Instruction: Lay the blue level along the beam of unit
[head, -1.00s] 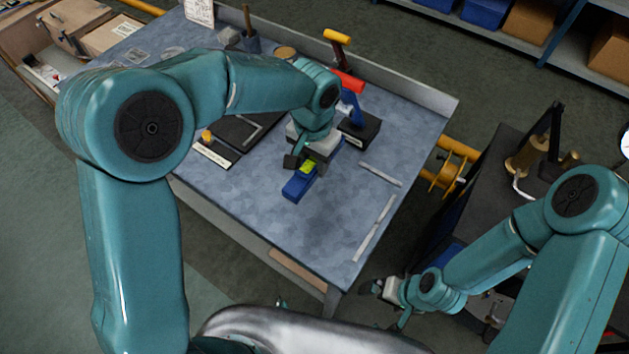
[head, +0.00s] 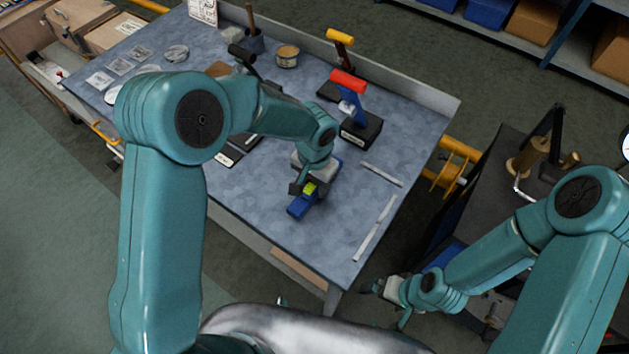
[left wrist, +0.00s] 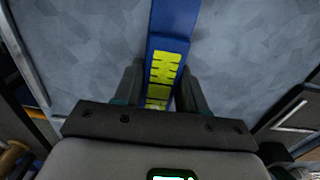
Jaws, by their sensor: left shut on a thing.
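The blue level (head: 299,207), with yellow-green marked windows, is over the front part of the grey-blue bench top in the head view. My left gripper (head: 310,187) is shut on it from above. In the left wrist view, the level (left wrist: 169,40) runs lengthwise between the two dark fingers of the left gripper (left wrist: 160,95). Whether it touches the bench or hangs just above it I cannot tell. My right gripper (head: 376,287) is low, off the bench's right front corner, and its jaws are too small to read. No beam is clearly identifiable.
The workbench (head: 270,220) holds a red-handled tool on a black block (head: 361,130), a yellow-handled tool (head: 340,37), a tin (head: 287,56) and pale strips (head: 374,228). A dark stand with a brass pump (head: 532,155) and a yellow reel (head: 449,175) are at right.

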